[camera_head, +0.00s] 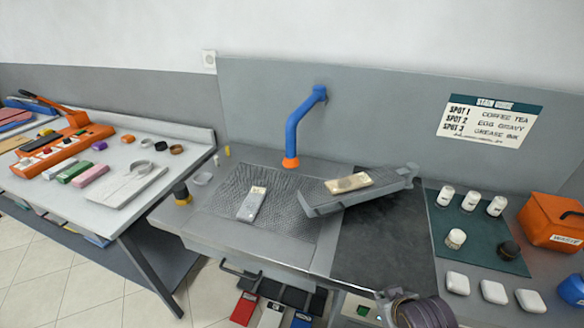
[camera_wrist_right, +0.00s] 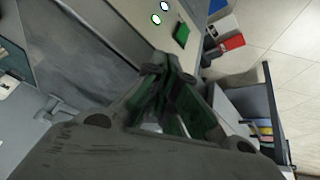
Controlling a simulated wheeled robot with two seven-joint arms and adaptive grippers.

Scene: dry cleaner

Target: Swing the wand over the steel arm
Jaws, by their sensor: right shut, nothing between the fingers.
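The wand is a blue bent tube (camera_head: 300,118) with an orange tip (camera_head: 291,163), fixed high on the grey back panel and hanging over the back of the board's mesh area (camera_head: 285,215). The steel arm (camera_head: 335,201) is a grey padded sleeve to the right of the wand tip, with a cream labelled piece (camera_head: 348,183) lying on it. My right gripper (camera_head: 388,298) is low at the front edge, well below and right of both, partly cut off. In the right wrist view its fingers (camera_wrist_right: 168,75) are closed together and empty. My left gripper is not in view.
A labelled swatch (camera_head: 251,204) lies on the mesh. A green mat (camera_head: 470,232) with several jars, white blocks and an orange waste box (camera_head: 551,222) stand right. A side table (camera_head: 95,200) with an orange rack is left. The dark board section (camera_head: 385,240) is clear.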

